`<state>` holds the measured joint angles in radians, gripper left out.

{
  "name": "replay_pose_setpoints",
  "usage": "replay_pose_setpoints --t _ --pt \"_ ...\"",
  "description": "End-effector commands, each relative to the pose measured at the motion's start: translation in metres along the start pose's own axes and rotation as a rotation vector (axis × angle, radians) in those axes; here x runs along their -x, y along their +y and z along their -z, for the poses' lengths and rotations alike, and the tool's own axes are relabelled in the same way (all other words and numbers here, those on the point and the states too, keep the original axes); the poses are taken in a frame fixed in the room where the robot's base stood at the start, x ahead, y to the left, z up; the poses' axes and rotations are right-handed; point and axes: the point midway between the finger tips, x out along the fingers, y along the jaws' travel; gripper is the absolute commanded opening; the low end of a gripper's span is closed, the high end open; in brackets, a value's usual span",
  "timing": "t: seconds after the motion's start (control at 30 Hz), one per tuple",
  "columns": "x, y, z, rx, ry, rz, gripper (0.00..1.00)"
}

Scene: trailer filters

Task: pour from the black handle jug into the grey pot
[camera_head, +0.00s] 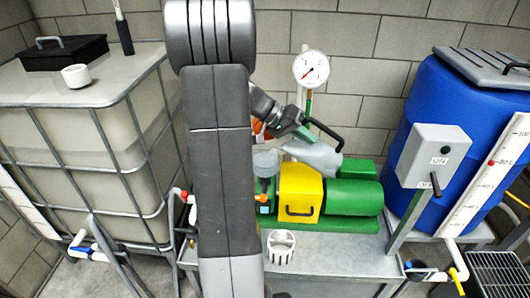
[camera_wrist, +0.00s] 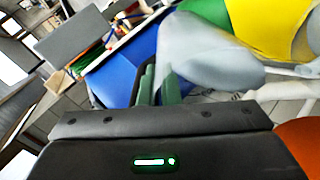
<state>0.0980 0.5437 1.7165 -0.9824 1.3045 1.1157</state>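The jug (camera_head: 318,155) is grey with a black handle (camera_head: 328,132). It is tilted well over above the yellow and green pump, its narrow end towards the left. My gripper (camera_head: 304,131) is shut on the handle, with its green fingers around it. The wrist view shows the jug's grey body (camera_wrist: 205,55) just beyond my fingers (camera_wrist: 158,88). A translucent grey pot (camera_head: 266,161) stands at the pump's left end, close to the jug's narrow end and partly behind my arm. I cannot make out any stream between them.
The pump has a yellow block (camera_head: 299,187) and a green motor (camera_head: 354,197) on a grey bench (camera_head: 335,252). A white basket (camera_head: 281,250) stands at the bench front. A gauge (camera_head: 311,68) rises behind. A caged tank (camera_head: 120,150) and a blue barrel (camera_head: 425,100) flank the bench.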

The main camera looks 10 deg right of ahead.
Motion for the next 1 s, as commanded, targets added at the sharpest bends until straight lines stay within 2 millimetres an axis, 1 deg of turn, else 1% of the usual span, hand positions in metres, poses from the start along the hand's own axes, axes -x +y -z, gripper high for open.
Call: replay_pose_setpoints --t 1.0 --pt "0.002 0.0037 0.0013 -0.001 0.018 -0.038 0.0"
